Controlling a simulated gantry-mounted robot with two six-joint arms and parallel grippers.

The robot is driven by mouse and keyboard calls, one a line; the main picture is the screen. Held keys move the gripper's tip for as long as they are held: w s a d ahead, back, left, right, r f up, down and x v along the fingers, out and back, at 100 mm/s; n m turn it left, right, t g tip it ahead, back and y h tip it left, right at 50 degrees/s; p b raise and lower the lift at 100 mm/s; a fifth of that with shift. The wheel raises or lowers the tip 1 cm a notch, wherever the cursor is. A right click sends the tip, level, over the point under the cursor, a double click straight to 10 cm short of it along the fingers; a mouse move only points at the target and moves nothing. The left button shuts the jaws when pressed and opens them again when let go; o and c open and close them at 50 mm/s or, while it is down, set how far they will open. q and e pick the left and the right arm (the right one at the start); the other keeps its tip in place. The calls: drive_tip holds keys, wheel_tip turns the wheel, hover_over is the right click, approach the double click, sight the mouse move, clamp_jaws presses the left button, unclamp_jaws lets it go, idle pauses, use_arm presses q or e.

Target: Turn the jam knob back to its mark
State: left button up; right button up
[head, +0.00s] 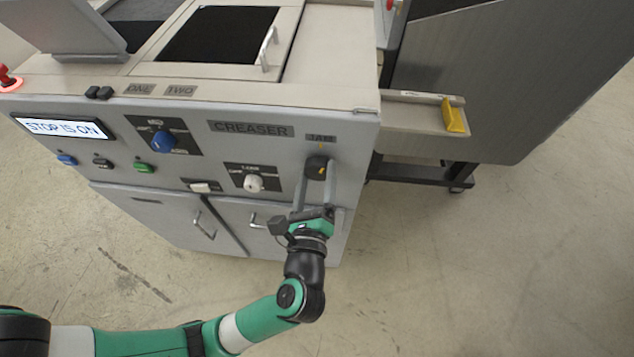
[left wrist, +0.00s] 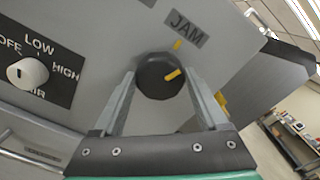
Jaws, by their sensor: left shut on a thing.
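The jam knob (head: 316,167) is a round black knob with a yellow pointer line, on the right of the creaser's front panel under the JAM label (head: 320,137). In the left wrist view the knob (left wrist: 158,76) has its pointer turned to the right and slightly up. The yellow mark (left wrist: 177,45) sits on the panel just above the knob, up and to the right, and the pointer is not in line with it. My left gripper (head: 315,172) is shut on the knob, one finger on each side. My right gripper is not in view.
The display (head: 62,127) reads STOP IS ON. A side tray (head: 425,112) with a yellow piece (head: 453,115) sticks out at right. Open floor lies in front.

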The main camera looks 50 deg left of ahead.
use_arm(q)
drive_tip(key=n+b, duration=0.2)
drive_tip(key=n, duration=0.1)
drive_tip(key=shift+f, duration=0.15)
drive_tip(key=shift+n+b, duration=0.7)
drive_tip(key=shift+b, duration=0.05)
drive_tip(key=o, duration=1.3)
drive_tip(key=v, duration=1.1)
drive_tip(key=shift+s+d+p, duration=0.15)
drive_tip(key=shift+s+p, duration=0.15)
